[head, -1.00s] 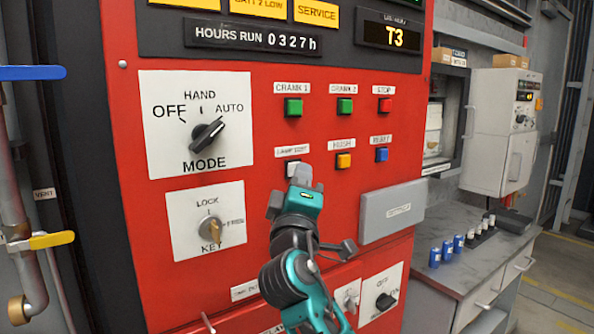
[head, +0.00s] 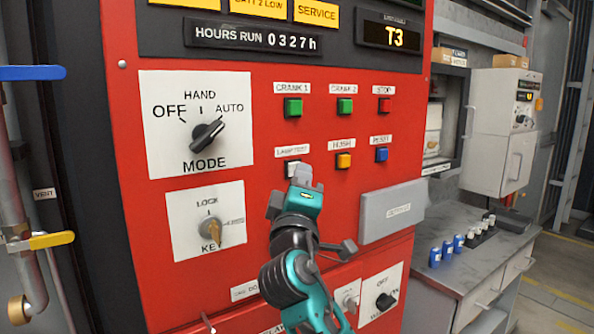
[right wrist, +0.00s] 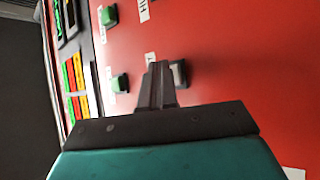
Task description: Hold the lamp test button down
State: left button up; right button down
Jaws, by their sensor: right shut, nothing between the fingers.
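The lamp test button (head: 292,167) is a pale square button under a white label on the red panel (head: 262,140). My right gripper (head: 304,175) is shut and empty, its tips just in front of the button's lower right part and hiding some of it. My left gripper is not in view.
A green button (head: 293,108) is above. The mode knob (head: 206,134) and key switch (head: 211,232) are left. A grey box (head: 392,211) juts out at lower right.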

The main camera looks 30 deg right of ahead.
jog(key=shift+s, duration=0.9)
jog(key=shift+s+d+p, duration=0.15)
jog(key=shift+s+p, duration=0.1)
jog(key=shift+s, duration=1.05)
jog(key=shift+s+d+p, duration=0.1)
jog(key=shift+s+p, duration=0.15)
jog(key=shift+s, duration=1)
jog(key=shift+w+f, duration=0.1)
